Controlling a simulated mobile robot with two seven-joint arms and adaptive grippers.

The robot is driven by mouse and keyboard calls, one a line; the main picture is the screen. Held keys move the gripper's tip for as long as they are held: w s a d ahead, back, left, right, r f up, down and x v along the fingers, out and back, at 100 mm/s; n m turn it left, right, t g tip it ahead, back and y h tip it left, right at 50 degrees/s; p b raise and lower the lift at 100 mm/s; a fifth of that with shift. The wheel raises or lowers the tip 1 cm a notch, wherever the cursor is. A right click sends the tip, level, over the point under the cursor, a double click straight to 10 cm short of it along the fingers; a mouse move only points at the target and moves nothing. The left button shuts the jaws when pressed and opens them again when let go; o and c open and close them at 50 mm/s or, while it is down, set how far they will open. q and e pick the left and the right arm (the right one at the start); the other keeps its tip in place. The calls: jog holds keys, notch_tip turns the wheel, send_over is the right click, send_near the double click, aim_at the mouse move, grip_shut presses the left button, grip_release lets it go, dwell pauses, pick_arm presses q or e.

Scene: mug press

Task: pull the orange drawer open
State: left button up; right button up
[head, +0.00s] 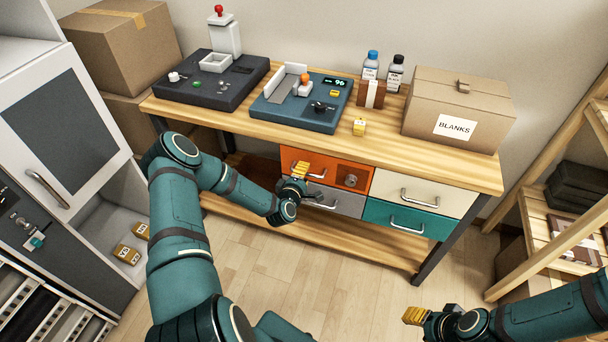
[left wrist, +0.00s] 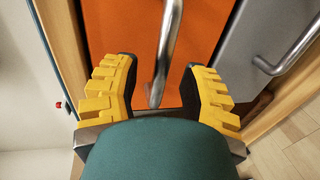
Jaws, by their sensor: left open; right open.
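The orange drawer (head: 327,173) is the upper left one under the wooden workbench, and its front looks flush with the drawers around it. It has a bar handle at its left part, partly hidden by my left gripper in the head view, and a round knob or lock (head: 351,180) to the right. My left gripper (head: 300,168) is at the drawer's handle with yellow fingers open. In the left wrist view the metal handle (left wrist: 167,50) runs between the two open fingers, with no finger seen closed on it. My right gripper (head: 416,315) is open at the lower right, away from the drawers.
A grey drawer (head: 345,203) lies below, with cream (head: 410,188) and teal (head: 395,225) drawers to the right. The workbench (head: 390,137) carries machines, bottles and a BLANKS box (head: 480,100). A cabinet (head: 70,120) stands left, a shelf rack (head: 545,215) right. Floor in front is clear.

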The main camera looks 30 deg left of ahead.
pick_arm(q)
jog(key=shift+w+a+f, duration=0.1)
jog(key=shift+w+f, duration=0.05)
jog(key=shift+w, duration=0.35)
pick_arm(e)
jog(key=shift+f, duration=0.1)
pick_arm(q)
grip_shut()
